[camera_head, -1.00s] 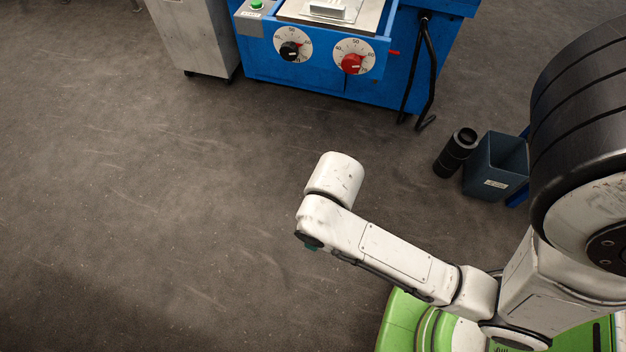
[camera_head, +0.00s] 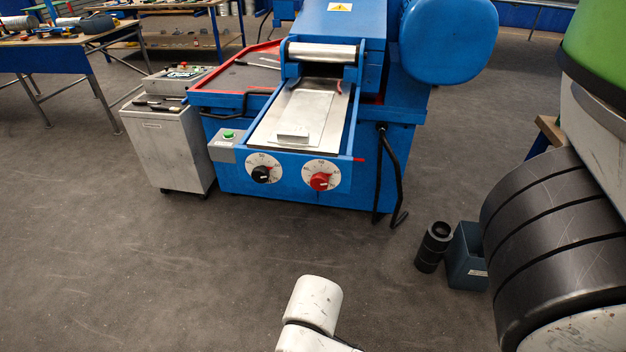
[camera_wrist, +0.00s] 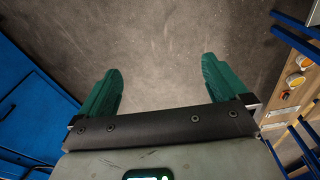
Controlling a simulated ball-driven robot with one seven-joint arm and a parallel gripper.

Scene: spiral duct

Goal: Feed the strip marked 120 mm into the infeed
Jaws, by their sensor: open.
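The blue machine stands at the upper middle of the head view. Its metal infeed bed (camera_head: 270,132) slopes toward me, with a small pale block (camera_head: 293,134) on a flat plate near its front end. A metal roller (camera_head: 321,52) lies across the bed's far end. No strip with a readable 120 mm mark shows. My gripper (camera_wrist: 162,92) shows in the wrist view, its two green fingers apart, with bare floor between and beyond them. In the head view only part of my white arm shows at the bottom; the gripper is out of that view.
A black dial (camera_head: 261,174), a red dial (camera_head: 320,181) and a green button (camera_head: 228,134) are on the machine's front. A grey cabinet (camera_head: 165,150) stands left. A black cylinder (camera_head: 433,247) and a dark bin (camera_head: 466,258) stand right. The floor in front is clear.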

